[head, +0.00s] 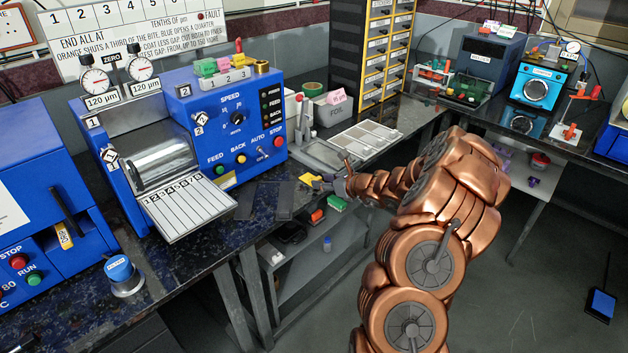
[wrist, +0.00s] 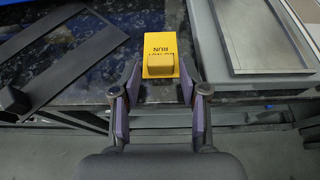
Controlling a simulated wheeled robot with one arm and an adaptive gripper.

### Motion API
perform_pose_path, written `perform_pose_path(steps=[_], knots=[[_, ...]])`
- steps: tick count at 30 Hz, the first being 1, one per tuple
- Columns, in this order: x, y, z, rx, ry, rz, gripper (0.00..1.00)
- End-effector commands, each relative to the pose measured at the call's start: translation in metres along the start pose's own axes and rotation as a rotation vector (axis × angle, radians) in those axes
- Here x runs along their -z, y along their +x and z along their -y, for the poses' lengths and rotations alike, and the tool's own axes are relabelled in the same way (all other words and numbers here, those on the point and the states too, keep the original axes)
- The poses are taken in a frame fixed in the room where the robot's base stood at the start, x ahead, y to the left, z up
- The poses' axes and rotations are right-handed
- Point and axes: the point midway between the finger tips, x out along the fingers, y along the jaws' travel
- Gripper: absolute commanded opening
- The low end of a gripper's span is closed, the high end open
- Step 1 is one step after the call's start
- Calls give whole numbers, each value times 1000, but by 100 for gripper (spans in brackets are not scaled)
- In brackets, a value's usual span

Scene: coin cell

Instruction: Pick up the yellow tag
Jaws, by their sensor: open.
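The yellow tag (wrist: 161,47) lies on the dark speckled bench (wrist: 120,18) near its front edge in the wrist view. It has dark printed lettering that reads upside down and a raised yellow block at its near end. My gripper (wrist: 160,90) is open, with its two purple-sided fingers spread on either side of the tag's near end. Nothing is held between them. In the head view the yellow tag (head: 306,178) shows small at the bench edge, just left of my gripper (head: 325,180).
A dark flat frame (wrist: 70,55) lies left of the tag, and a grey metal tray (wrist: 260,40) lies to its right. The blue machine (head: 220,115) with a numbered tray stands further left on the bench. A lower shelf (head: 310,265) holds several small items.

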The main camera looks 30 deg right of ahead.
Motion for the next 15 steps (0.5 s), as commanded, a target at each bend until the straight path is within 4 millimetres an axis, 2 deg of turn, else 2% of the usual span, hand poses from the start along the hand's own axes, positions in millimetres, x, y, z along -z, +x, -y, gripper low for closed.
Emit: perform_pose_path(steps=[4, 12, 15], knots=[[-1, 10, 1, 2, -2, 1, 44], [-1, 12, 1, 3, -2, 2, 44], [-1, 12, 1, 2, -2, 2, 34]])
